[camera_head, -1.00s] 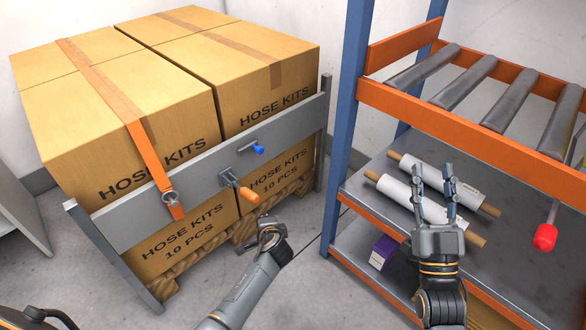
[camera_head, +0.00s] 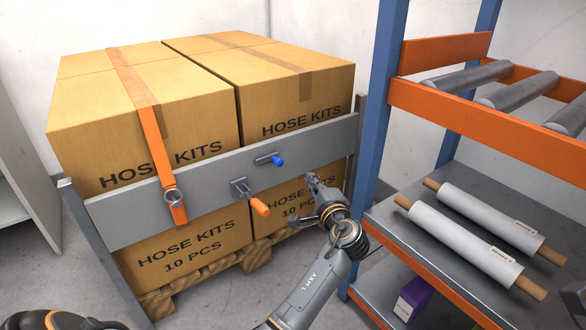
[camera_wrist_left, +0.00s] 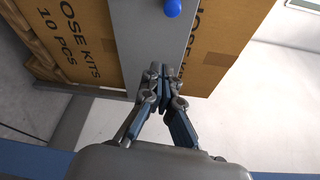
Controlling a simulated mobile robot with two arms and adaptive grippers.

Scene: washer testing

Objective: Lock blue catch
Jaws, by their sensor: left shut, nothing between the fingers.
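The blue catch (camera_head: 277,160) is a small blue knob on a metal fitting on the grey crossbar (camera_head: 210,172) in front of the stacked boxes. It also shows at the top of the left wrist view (camera_wrist_left: 172,8). My left gripper (camera_head: 312,180) is below and to the right of the catch, apart from it, in front of the bar's lower edge. In the left wrist view its fingers (camera_wrist_left: 163,72) are together and empty.
An orange handle (camera_head: 259,207) sticks out from the bar left of my left gripper. An orange strap (camera_head: 150,140) hangs over the boxes (camera_head: 150,90). A blue and orange rack (camera_head: 375,130) with white rolls (camera_head: 465,240) stands close on the right.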

